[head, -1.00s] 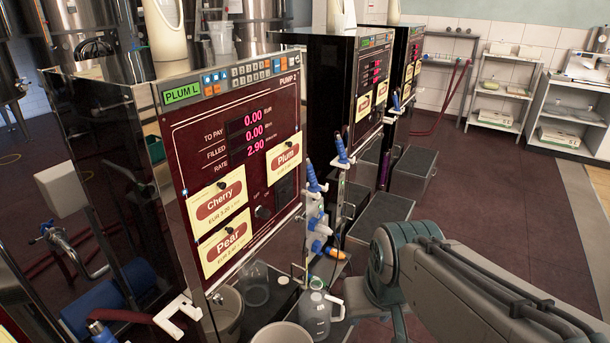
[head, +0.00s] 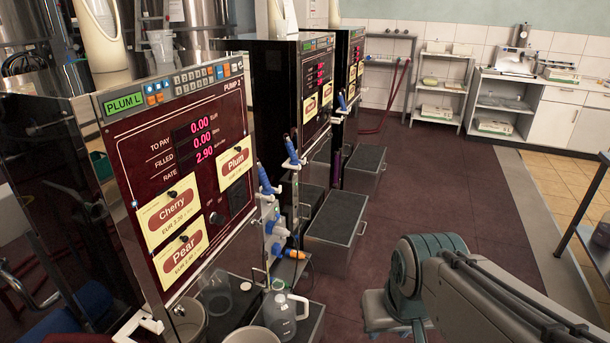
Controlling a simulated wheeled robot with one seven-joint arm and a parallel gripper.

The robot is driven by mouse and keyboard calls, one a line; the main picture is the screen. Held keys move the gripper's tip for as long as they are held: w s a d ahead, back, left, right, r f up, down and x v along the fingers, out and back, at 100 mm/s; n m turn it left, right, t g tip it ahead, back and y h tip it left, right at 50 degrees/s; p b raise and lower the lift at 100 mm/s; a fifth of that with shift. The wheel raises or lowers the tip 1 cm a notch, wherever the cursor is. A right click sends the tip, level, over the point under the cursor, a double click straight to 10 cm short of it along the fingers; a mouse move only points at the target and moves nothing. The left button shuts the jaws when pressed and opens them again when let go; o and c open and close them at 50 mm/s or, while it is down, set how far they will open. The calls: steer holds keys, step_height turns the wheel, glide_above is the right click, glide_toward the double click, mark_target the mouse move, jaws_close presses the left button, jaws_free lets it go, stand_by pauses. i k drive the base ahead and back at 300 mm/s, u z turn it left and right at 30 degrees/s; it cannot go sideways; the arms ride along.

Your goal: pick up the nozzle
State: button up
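Pump 2 (head: 184,130) stands at the left with a dark red panel and a lit display. Blue-handled nozzles hang at its right side: one nozzle (head: 267,180) sits in a white holder, and another nozzle (head: 293,152) hangs just behind it. Which of these the task means I cannot tell. My arm reaches in from the lower right and bends down near the bottom edge. My gripper is out of the picture, so its fingers and anything in them are hidden.
A grey jug (head: 283,312) and buckets (head: 187,320) stand on the low platform before pump 2. Grey steps (head: 337,218) line the pumps. The dark red floor (head: 450,190) to the right is open. A metal table (head: 592,235) stands at the right edge.

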mark_target(267, 189)
steer(key=z, duration=0.75)
steer(key=i, duration=2.85)
steer(key=u, duration=1.3)
steer(key=i, duration=0.7)
steer(key=u, duration=0.7)
